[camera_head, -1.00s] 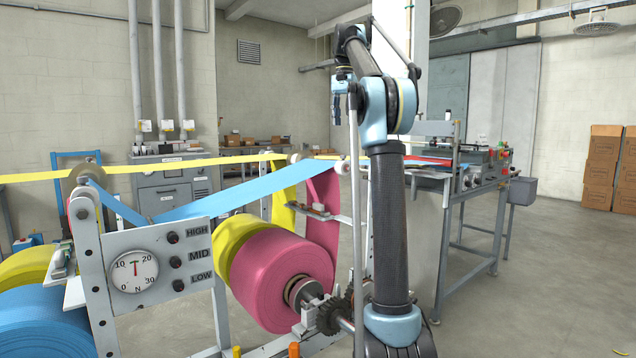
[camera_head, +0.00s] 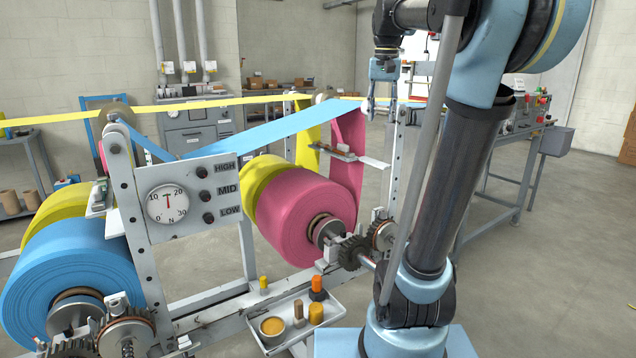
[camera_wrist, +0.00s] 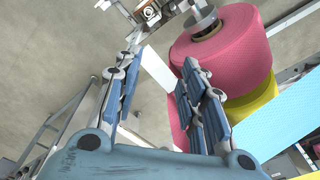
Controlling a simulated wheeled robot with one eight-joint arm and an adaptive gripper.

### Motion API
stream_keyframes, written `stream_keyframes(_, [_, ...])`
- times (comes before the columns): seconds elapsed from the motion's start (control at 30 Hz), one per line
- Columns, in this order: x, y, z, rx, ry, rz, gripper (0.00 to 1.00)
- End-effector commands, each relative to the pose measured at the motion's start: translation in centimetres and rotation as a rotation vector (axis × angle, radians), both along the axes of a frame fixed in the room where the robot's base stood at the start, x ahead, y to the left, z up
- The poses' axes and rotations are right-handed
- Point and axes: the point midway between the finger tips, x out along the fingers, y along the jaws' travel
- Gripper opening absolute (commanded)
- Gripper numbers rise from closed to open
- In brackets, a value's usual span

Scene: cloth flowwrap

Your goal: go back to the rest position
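My gripper (camera_head: 381,119) hangs from my raised arm in the head view, pointing down, in front of the right end of the blue web (camera_head: 270,130). In the wrist view my gripper (camera_wrist: 162,72) has its blue fingers spread apart, with nothing held between them. A white strip (camera_wrist: 155,68) and bare floor show behind the gap. The pink roll (camera_wrist: 225,55) and yellow roll (camera_wrist: 252,105) lie beyond the right fingers.
The pink roll (camera_head: 305,215) and blue roll (camera_head: 75,275) sit on the machine's spindles. A gauge panel (camera_head: 190,195) stands between them. A small tray (camera_head: 295,338) with a cup and pegs is low in front. Open floor (camera_head: 560,270) lies to the right.

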Motion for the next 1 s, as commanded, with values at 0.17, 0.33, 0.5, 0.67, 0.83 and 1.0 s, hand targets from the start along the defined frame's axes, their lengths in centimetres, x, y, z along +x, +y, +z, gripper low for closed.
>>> stream_keyframes(0.17, [-4.8,0.0,-5.7,-0.006,-0.019,0.058,0.38])
stream_keyframes(0.33, [-9.1,-0.1,-11.5,-0.012,-0.037,0.112,0.38])
stream_keyframes(0.5, [-13.5,-0.1,-17.8,-0.02,-0.055,0.168,0.38])
stream_keyframes(0.67, [-17.5,-0.1,-24.1,-0.029,-0.07,0.221,0.38])
stream_keyframes(0.83, [-21.3,-0.1,-30.5,-0.038,-0.088,0.271,0.38])
stream_keyframes(1.0, [-23.6,-0.1,-34.5,-0.044,-0.097,0.303,0.38])
